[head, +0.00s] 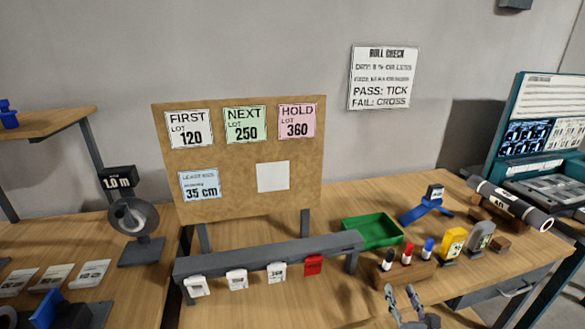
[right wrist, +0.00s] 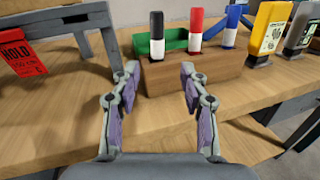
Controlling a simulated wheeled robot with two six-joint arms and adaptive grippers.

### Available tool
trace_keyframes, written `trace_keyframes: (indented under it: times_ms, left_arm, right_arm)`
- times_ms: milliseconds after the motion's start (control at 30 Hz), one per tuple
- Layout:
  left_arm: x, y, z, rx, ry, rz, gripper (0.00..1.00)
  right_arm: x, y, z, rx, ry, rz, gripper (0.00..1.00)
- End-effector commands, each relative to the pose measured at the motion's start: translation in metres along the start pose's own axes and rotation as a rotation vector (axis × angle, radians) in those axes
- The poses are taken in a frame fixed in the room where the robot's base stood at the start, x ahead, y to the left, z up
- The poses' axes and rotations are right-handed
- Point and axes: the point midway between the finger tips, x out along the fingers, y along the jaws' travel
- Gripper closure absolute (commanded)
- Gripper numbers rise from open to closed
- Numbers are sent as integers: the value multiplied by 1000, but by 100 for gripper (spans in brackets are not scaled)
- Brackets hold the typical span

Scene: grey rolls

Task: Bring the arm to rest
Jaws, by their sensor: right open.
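My right gripper (head: 403,298) is at the bottom of the head view, low in front of the wooden marker block (head: 404,271). In the right wrist view, its two fingers (right wrist: 158,76) are spread apart with nothing between them. The block (right wrist: 195,76) lies just beyond the fingertips; I cannot tell whether they touch it. It holds a black marker (right wrist: 157,36), a red marker (right wrist: 196,28) and a blue marker (right wrist: 230,27), all upright. My left gripper is in neither view.
A green tray (head: 372,243) sits behind the block. A grey rail (head: 262,257) with white tags and a red HOLD tag (head: 313,265) stands left. Yellow (head: 453,243) and grey (head: 480,238) bottle-like items stand right. Bare tabletop (right wrist: 75,115) lies around the gripper.

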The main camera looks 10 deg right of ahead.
Motion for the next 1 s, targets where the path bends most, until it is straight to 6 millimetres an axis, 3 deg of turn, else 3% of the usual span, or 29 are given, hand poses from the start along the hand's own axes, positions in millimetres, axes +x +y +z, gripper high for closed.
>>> trace_keyframes:
  times_ms: [100,167,200,267,400,600,800,1000]
  left_arm:
    - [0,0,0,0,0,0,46]
    - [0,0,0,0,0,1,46]
    - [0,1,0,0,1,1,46]
    - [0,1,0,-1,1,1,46]
    - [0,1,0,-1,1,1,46]
    - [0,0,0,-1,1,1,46]
    - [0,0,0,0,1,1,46]
    - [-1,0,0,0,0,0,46]
  right_arm:
    - [-9,-19,18,425,-52,-187,56]
    - [-22,-35,18,755,-80,-346,56]
    - [-33,-43,11,977,-93,-460,56]
    - [-51,-48,-4,1259,-98,-621,56]
    - [-92,-32,-40,1716,-74,-941,56]
    - [-143,19,-69,2099,15,-1331,56]
    - [-188,76,-74,2298,145,-1677,56]
    - [-175,64,-143,2270,129,-1715,56]
